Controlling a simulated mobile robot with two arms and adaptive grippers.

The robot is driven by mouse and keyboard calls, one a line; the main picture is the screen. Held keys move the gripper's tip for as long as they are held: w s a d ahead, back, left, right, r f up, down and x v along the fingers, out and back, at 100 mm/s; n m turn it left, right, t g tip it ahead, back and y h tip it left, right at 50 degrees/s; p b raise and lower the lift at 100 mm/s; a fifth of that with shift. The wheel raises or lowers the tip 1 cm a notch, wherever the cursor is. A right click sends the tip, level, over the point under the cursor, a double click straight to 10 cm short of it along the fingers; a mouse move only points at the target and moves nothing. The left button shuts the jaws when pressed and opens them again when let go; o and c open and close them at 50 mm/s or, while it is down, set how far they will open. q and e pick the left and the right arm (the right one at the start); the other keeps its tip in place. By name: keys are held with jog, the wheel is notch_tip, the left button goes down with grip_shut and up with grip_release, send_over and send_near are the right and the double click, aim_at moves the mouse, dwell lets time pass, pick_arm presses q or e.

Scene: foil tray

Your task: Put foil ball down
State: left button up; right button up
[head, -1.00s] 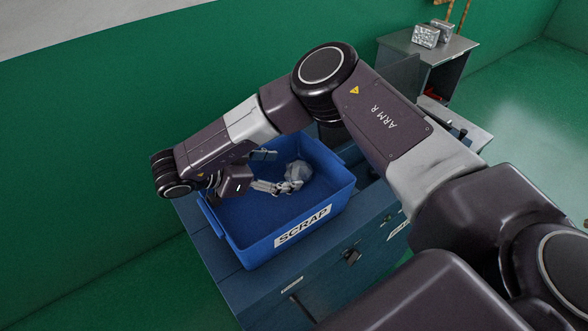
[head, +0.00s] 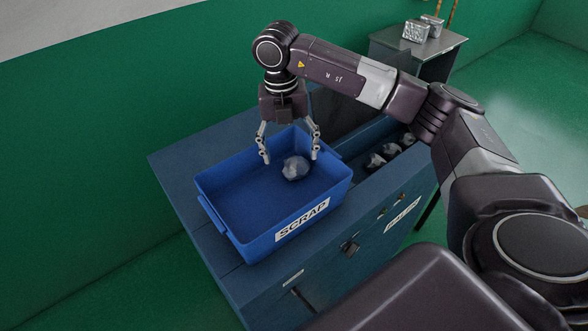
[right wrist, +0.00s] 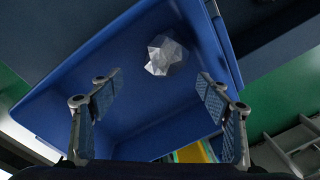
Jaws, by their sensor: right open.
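The foil ball (head: 295,168) is a crumpled silver lump lying in the blue bin marked SCRAP (head: 247,238), towards the bin's right end. The ball also shows in the right wrist view (right wrist: 165,56), on the bin's blue floor (right wrist: 110,60). My right gripper (head: 291,158) is open and empty, pointing down at the bin's far side with its fingers spread wide. In the right wrist view its two fingers (right wrist: 160,90) stand apart, and the ball lies beyond their tips with nothing between them. My left gripper is not in view.
The bin stands on a blue workbench (head: 185,160). A trough to its right holds several more foil balls (head: 377,160). At the back right, a grey table (head: 440,48) carries shiny foil blocks (head: 416,31). My right arm spans the upper right.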

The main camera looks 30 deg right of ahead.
aim_at(296, 174)
jog(key=f+m+p, duration=0.1)
jog(key=d+f+m+p, duration=0.1)
jog(key=f, duration=0.1)
jog(key=d+f+m+p, duration=0.1)
jog(key=f, duration=0.1)
jog(key=shift+w+d+f+t+y+p, duration=0.1)
jog(key=shift+f+t+y+p, duration=0.1)
jog(key=shift+t+y+p, duration=0.15)
jog(key=shift+w+f, duration=0.1)
jog(key=shift+f, duration=0.2)
jog(key=shift+c, duration=0.6)
jog(key=c, duration=1.2)
jog(key=shift+c, duration=0.2)
jog(key=shift+r, duration=0.1)
